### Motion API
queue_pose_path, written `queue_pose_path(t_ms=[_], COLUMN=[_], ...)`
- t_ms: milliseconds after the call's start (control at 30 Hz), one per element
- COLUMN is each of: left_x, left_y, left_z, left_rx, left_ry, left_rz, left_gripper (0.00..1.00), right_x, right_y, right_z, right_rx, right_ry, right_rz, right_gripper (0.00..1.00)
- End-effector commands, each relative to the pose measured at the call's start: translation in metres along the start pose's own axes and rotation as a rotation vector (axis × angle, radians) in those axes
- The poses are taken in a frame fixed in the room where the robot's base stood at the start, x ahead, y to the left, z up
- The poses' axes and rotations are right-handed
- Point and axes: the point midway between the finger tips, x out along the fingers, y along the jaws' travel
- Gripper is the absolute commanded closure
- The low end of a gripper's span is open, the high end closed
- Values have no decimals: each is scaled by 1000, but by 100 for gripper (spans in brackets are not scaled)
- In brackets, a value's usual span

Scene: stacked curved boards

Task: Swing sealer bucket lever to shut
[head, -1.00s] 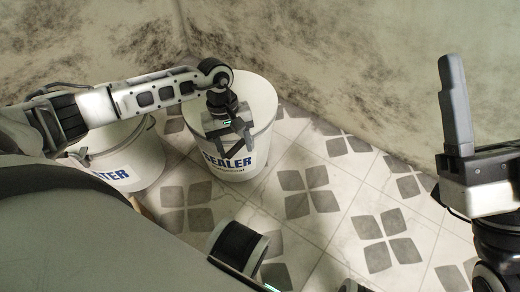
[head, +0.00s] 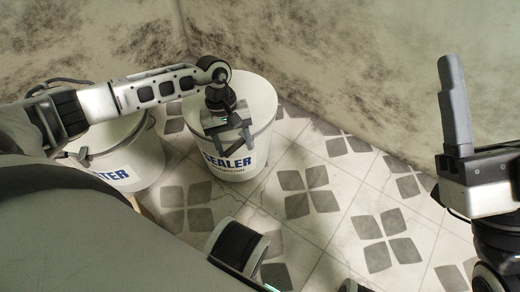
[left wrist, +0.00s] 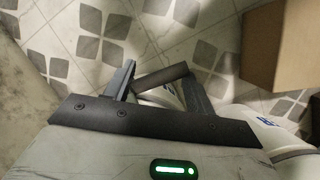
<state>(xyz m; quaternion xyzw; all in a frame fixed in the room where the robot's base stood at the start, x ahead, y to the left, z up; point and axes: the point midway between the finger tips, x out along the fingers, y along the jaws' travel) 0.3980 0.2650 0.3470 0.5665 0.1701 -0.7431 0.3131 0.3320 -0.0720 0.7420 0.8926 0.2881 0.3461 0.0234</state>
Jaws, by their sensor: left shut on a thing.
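The white sealer bucket (head: 251,140), with blue SEALER lettering, stands upright on the tiled floor left of centre in the head view. My left arm crosses over its pale top. My left gripper (head: 228,135) is at the front rim, above the lettering. In the left wrist view the left gripper (left wrist: 160,88) is shut on the lever, whose dark round grip (left wrist: 163,76) shows between the two fingers. The arm and gripper hide part of the rim and lever in the head view. My right gripper (head: 456,105) is at the right edge, away from the bucket; one upright finger shows clearly.
A second white bucket (head: 135,165), lettering ending in TER, stands close on the left. Stained walls (head: 350,55) meet behind the buckets. A brown box (left wrist: 280,50) shows in the left wrist view. The patterned floor (head: 330,215) right of the sealer bucket is clear.

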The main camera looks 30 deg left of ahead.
Motion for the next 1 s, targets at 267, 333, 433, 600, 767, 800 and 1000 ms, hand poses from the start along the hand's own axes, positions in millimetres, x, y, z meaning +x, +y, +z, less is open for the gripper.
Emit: queue_pose_path(t_ms=[267,333,433,600,767,800,1000], left_x=[-32,-40,-50,-65,-78,-80,-80], left_y=[-12,-12,-13,-12,-10,-10,-10], left_z=[-28,-27,-27,-24,-22,-22,-22], left_rx=[-63,-64,-64,-57,-51,-51,-49], left_ry=[75,74,74,67,61,60,58], left_rz=[-4,-6,-9,-11,-12,-12,-12], left_gripper=[57,57,55,62,62,62,62], right_x=[6,8,11,15,18,18,18], right_y=[2,3,4,6,9,9,8], right_z=[-7,-10,-13,-19,-23,-24,-23], right_rx=[-1,0,0,-1,-2,-2,-1], right_ry=[0,0,1,1,1,1,1], right_rz=[0,-1,-1,0,2,2,1], right_gripper=[34,34,34,34,34,34,34])
